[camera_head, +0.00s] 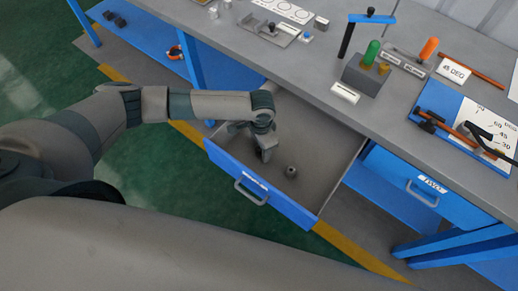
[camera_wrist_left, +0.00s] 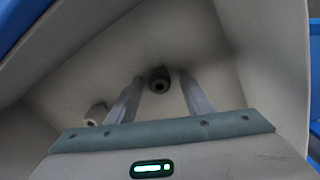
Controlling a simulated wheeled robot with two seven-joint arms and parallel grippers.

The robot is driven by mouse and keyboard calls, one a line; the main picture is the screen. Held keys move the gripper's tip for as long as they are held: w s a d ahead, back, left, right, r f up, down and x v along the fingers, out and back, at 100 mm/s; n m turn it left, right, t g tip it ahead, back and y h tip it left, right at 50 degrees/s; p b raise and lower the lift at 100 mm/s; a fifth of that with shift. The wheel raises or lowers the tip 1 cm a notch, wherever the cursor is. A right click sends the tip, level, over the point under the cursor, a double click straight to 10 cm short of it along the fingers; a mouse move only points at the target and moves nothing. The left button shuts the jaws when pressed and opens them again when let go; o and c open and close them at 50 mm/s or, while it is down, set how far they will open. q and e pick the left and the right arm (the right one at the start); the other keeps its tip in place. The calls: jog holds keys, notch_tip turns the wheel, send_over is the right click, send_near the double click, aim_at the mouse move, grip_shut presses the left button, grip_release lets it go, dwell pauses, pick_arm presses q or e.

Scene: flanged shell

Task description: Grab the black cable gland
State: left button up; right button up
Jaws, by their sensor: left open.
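The black cable gland (camera_wrist_left: 159,80) shows in the left wrist view, a small dark round piece with a hole, on the drawer floor. It appears between the tips of my left gripper (camera_wrist_left: 160,88), whose two fingers are apart and not closed on it. In the head view my left gripper (camera_head: 264,153) points down into the open drawer (camera_head: 325,170). A small greyish round piece (camera_head: 291,172) lies right of it there; I cannot tell if this is the gland. My right gripper is not in view.
The drawer walls surround the gripper, and the workbench top (camera_head: 290,60) overhangs the back.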

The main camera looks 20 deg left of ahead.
pick_arm(q)
jog(key=shift+c, duration=0.5)
jog(key=c, duration=1)
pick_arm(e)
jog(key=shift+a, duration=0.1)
pick_arm(q)
jog(key=shift+r, duration=0.1)
